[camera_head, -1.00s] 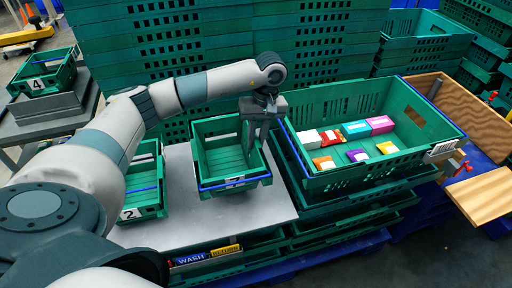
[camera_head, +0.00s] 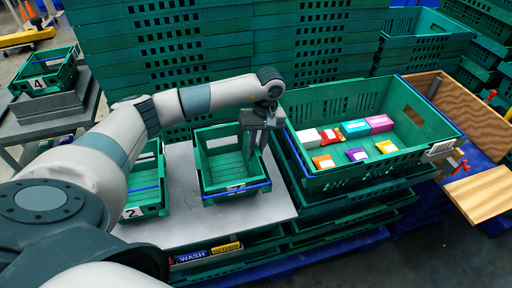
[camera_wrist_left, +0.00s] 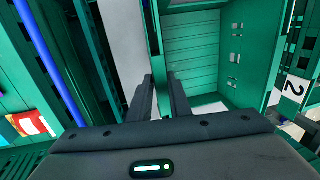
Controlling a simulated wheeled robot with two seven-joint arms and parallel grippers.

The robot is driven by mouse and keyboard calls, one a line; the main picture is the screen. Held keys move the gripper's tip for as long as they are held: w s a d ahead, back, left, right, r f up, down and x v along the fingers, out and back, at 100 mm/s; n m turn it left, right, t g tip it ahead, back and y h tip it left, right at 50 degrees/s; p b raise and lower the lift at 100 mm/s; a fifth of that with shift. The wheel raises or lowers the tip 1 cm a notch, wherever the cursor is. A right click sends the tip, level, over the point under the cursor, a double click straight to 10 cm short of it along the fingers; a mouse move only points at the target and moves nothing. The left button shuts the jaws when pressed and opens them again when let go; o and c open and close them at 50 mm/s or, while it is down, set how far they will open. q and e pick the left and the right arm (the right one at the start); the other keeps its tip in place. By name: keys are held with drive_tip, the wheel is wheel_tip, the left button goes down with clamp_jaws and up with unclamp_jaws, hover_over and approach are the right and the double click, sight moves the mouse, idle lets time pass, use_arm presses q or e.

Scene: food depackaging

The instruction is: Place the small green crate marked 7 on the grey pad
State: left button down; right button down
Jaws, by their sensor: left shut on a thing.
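The small green crate (camera_head: 222,172) sits at the middle of the head view, upright and empty, with a blue front rim and a partly legible label that looks like 7. My left gripper (camera_head: 260,138) is shut on its right side wall. In the left wrist view the fingers (camera_wrist_left: 162,98) straddle the wall of the crate (camera_wrist_left: 195,65). A pale grey surface (camera_head: 265,207) lies under and around the crate; I cannot tell whether they touch, or whether a separate pad lies there. My right gripper is not in view.
A green crate marked 2 (camera_head: 148,197) stands close to the left. A large green crate (camera_head: 350,177) with several coloured packs stands close to the right. A crate marked 4 (camera_head: 42,82) is at far left. Tall crate stacks (camera_head: 200,60) close off the back.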

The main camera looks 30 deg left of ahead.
use_arm(q)
drive_tip(key=shift+f, duration=0.1)
drive_tip(key=c, duration=1.6)
unclamp_jaws()
drive_tip(key=shift+c, duration=0.2)
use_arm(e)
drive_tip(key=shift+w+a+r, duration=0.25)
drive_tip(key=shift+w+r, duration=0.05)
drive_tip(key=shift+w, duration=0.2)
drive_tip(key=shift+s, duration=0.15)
